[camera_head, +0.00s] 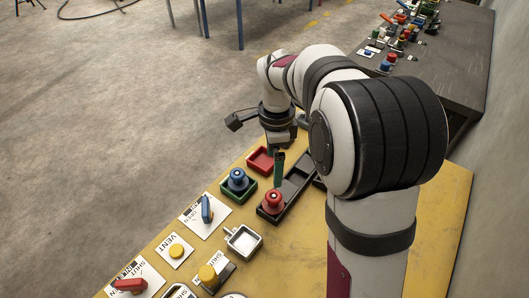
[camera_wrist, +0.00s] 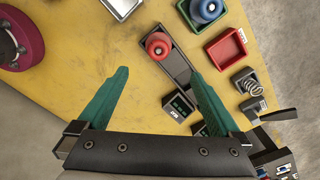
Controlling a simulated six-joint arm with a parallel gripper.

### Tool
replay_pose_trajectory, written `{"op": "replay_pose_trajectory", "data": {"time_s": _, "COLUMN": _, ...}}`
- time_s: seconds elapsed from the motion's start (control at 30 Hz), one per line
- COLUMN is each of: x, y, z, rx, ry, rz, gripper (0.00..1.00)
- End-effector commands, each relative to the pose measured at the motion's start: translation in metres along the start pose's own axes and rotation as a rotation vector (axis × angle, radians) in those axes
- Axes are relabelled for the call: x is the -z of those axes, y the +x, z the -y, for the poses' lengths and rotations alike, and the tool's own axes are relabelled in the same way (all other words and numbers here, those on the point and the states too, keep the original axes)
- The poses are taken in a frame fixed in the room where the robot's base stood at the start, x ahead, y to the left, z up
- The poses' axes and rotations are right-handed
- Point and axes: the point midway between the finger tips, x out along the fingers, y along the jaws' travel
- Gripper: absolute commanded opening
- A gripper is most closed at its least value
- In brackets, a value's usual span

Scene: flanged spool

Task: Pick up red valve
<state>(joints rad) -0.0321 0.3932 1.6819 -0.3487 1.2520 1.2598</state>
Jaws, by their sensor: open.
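The red valve (camera_head: 273,201) is a round, flanged, spool-like piece. It stands upright at the near end of a long black tray (camera_head: 290,188) in the head view. In the wrist view the red valve (camera_wrist: 158,46) shows from above at the upper end of the black tray (camera_wrist: 177,68), just beyond the gap between the fingertips. My gripper (camera_head: 279,168) has green fingers and is behind the valve in the head view, apart from it. In the wrist view my gripper (camera_wrist: 159,73) is spread wide and empty. Only part of the fingers shows in the head view.
A blue spool (camera_head: 238,175) sits in a green tray (camera_head: 250,193), left of the valve. A red tray (camera_head: 261,160) looks empty. Switch plates and a white-rimmed tray (camera_head: 243,240) lie nearer. A spring (camera_wrist: 250,85) stands right in the wrist view. Yellow table (camera_head: 300,262) is bare nearby.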

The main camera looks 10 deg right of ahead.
Motion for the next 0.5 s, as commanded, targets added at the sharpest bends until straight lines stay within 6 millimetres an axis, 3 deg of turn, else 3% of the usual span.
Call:
{"op": "replay_pose_trajectory", "data": {"time_s": 0.07, "x": 0.000, "y": 0.011, "z": -0.001, "rx": -0.005, "ry": -0.001, "rz": 0.000, "gripper": 1.00}}
{"op": "replay_pose_trajectory", "data": {"time_s": 0.3, "x": 0.000, "y": 0.078, "z": -0.003, "rx": -0.008, "ry": -0.003, "rz": 0.001, "gripper": 1.00}}
{"op": "replay_pose_trajectory", "data": {"time_s": 0.5, "x": 0.000, "y": 0.108, "z": -0.003, "rx": -0.004, "ry": -0.003, "rz": 0.001, "gripper": 1.00}}
